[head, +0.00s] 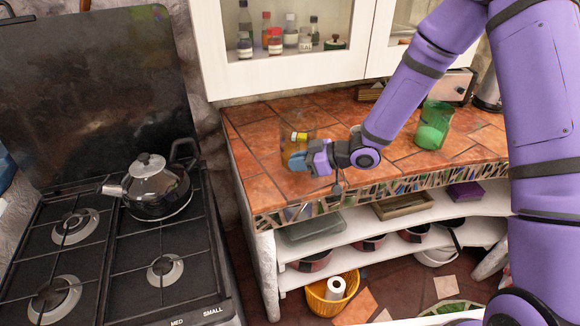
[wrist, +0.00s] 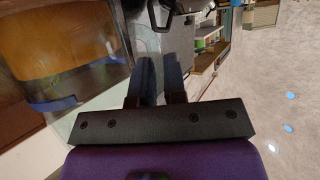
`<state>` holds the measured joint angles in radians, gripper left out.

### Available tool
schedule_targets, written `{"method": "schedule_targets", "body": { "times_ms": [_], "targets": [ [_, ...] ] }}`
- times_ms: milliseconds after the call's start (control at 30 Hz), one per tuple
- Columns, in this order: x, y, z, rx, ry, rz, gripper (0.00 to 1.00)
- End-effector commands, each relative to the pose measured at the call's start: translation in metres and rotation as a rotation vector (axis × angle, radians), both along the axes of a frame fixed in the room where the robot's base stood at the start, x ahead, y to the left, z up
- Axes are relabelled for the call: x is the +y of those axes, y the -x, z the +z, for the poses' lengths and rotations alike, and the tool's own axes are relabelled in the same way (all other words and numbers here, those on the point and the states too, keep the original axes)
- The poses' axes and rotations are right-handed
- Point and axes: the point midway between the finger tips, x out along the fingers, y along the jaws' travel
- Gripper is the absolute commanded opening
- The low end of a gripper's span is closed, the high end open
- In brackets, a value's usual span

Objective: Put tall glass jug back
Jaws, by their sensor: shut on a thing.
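A clear glass jug (head: 296,125) is at the left end of the tiled counter, hard to make out against the tiles. A small yellow patch shows through or behind it. My gripper (head: 298,161), with blue fingers, is at the jug's lower front and shut on it. In the wrist view the clear glass wall (wrist: 100,80) is large at the left, beside my fingers (wrist: 158,75). The exact grip point on the glass is hidden. I cannot tell whether the jug's base touches the counter.
A green glass vessel (head: 433,126) stands further right on the counter (head: 255,125). A glass-fronted cabinet (head: 290,75) hangs above the back. A stove (head: 105,245) with a kettle (head: 155,187) is at the left. Open shelves below hold pans and a yellow basket (head: 322,302).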

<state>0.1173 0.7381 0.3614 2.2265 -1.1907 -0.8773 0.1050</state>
Motion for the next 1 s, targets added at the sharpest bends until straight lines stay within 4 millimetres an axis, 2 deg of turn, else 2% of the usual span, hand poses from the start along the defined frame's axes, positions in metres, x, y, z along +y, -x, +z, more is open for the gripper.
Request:
{"method": "schedule_targets", "body": {
  "times_ms": [100, 400, 600, 700, 1000],
  "targets": [
    [0.01, -0.013, -0.001, -0.002, 0.0, 0.001, 0.0],
    [0.02, -0.027, -0.002, -0.003, -0.001, 0.001, 0.0],
    [0.02, -0.027, -0.03, 0.002, -0.001, 0.0, 0.0],
    [0.02, -0.027, -0.037, 0.0, -0.001, 0.0, 0.0],
    [0.019, -0.027, -0.039, -0.002, 0.0, 0.001, 0.0]
  ]
}}
